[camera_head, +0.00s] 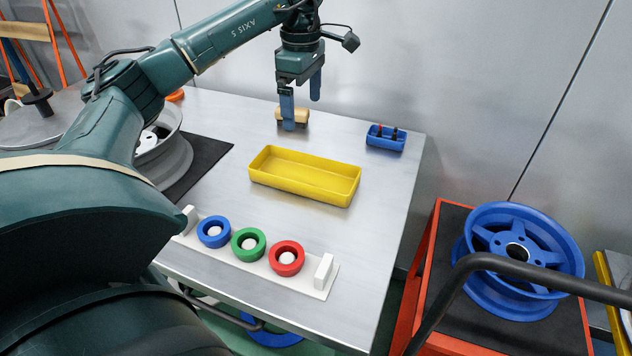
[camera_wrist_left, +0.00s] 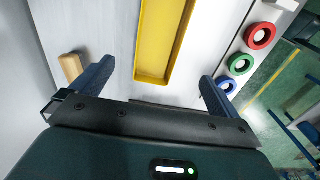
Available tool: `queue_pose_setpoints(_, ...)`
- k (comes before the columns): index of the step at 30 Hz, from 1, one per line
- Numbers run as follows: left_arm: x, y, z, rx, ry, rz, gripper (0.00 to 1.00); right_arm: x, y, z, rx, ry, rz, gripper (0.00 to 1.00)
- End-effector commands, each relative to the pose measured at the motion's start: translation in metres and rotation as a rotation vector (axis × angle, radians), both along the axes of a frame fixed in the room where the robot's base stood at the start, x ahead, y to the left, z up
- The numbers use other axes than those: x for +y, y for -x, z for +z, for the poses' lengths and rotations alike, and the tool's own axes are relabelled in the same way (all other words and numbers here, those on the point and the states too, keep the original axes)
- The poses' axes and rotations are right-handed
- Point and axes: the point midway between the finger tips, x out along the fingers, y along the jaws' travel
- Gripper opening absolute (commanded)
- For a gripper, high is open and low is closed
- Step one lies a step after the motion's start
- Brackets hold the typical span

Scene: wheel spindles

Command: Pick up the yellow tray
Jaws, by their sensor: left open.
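The yellow tray (camera_head: 304,188) is an empty, shallow rectangular box lying flat on the metal table. My left gripper (camera_head: 302,112) hangs from above, fingers down, behind the tray near the table's back. It is open, and its fingers are apart from the tray. In the left wrist view the tray (camera_wrist_left: 149,68) runs away from the camera, its near end lying between the two spread fingers of the gripper (camera_wrist_left: 158,88). My right gripper does not show.
A wooden block (camera_head: 296,115) is beside the left gripper's fingers. A white rack (camera_head: 262,265) with blue, green and red rings stands in front. A small blue bin (camera_head: 386,138) sits at the back right. A blue wheel (camera_head: 517,254) rests on an orange cart (camera_head: 428,268). A grey wheel (camera_head: 172,158) is left.

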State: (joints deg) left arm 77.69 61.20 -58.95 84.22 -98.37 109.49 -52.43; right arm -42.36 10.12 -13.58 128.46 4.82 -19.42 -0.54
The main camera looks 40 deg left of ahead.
Motion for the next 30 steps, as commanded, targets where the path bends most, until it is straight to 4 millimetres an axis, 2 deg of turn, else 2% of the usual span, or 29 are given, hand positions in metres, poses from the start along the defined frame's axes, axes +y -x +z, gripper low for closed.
queue_pose_setpoints(1,0.000,0.000,-0.017,-0.001,0.001,0.001,1.00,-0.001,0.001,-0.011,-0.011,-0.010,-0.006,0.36)
queue_pose_setpoints(3,0.000,0.000,-0.026,-0.001,0.001,0.001,1.00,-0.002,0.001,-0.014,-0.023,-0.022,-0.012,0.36)
queue_pose_setpoints(11,0.000,0.001,-0.050,0.002,0.001,0.001,1.00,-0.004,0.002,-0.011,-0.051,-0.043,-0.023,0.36)
queue_pose_setpoints(18,0.000,0.001,-0.095,0.001,0.000,0.000,1.00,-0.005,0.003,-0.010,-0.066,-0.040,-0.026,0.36)
queue_pose_setpoints(21,0.000,0.000,-0.107,0.001,0.000,0.000,1.00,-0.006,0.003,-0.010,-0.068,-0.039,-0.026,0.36)
queue_pose_setpoints(26,0.000,0.000,-0.117,-0.002,0.002,0.000,1.00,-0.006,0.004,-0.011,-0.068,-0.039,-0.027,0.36)
queue_pose_setpoints(30,0.001,-0.001,-0.135,0.002,0.001,0.001,1.00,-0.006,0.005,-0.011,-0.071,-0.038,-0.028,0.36)
